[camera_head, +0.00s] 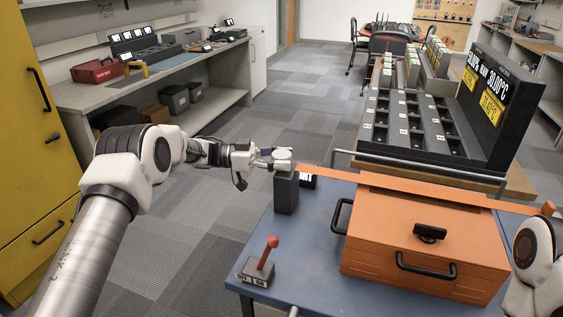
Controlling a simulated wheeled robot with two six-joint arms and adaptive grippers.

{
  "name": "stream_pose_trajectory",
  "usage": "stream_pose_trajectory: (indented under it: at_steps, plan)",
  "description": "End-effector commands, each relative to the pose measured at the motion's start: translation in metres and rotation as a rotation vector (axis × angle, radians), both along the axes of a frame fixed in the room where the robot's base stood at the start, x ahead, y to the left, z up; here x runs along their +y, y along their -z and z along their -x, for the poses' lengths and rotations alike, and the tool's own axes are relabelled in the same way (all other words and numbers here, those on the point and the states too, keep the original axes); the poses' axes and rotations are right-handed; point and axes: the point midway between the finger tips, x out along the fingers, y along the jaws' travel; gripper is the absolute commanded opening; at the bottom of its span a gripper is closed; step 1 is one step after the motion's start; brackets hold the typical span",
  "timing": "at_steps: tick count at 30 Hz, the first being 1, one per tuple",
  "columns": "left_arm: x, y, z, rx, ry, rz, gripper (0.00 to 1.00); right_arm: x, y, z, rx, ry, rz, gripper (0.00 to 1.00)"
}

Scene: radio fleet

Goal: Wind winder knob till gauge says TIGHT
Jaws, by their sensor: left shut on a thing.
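The winder knob (283,154) is a pale round knob on top of a dark upright post (286,192) at the far left corner of the blue table. My left gripper (274,158) reaches in from the left and is shut on the knob. A small black gauge (308,181) with white lettering stands just right of the post. The post hides part of it, so I cannot read the whole word. An orange strap (340,174) runs from beside the knob across the orange case (425,235). My right arm shows at the right edge, but its gripper is out of view.
A red-handled lever (268,254) on a labelled base stands at the front left of the blue table (314,240). A dark slotted rack (410,130) with a display panel (489,95) stands behind the case. The floor left of the table is clear.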

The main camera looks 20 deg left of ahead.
Motion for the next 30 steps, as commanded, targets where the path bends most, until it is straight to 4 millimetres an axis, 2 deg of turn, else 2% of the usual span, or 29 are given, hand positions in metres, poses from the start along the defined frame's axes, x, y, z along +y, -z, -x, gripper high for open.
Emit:
stream_pose_trajectory:
  at_steps: [17, 18, 19, 20, 30]
  plan:
    - [-0.0009, -0.0008, -0.0002, -0.001, 0.044, 0.001, 0.17, 0.0, 0.0037, 0.0, 0.0, 0.0, 0.0, 0.0]
    - [-0.001, -0.0008, -0.0001, -0.001, 0.044, 0.001, 0.62, 0.0, 0.0037, 0.0, 0.0, 0.0, 0.0, 0.0]
    - [-0.001, -0.0008, -0.0001, -0.001, 0.044, 0.001, 0.73, 0.0, 0.0037, 0.0, 0.0, 0.0, 0.0, 0.0]
    - [-0.0009, -0.0007, -0.0001, -0.001, 0.044, 0.001, 0.78, 0.0, 0.0037, 0.0, 0.0, 0.0, 0.0, 0.0]
    - [0.0021, -0.0004, 0.0001, 0.0, 0.042, 0.001, 0.78, -0.0001, 0.0037, 0.0, 0.0, 0.0, 0.0, 0.0]
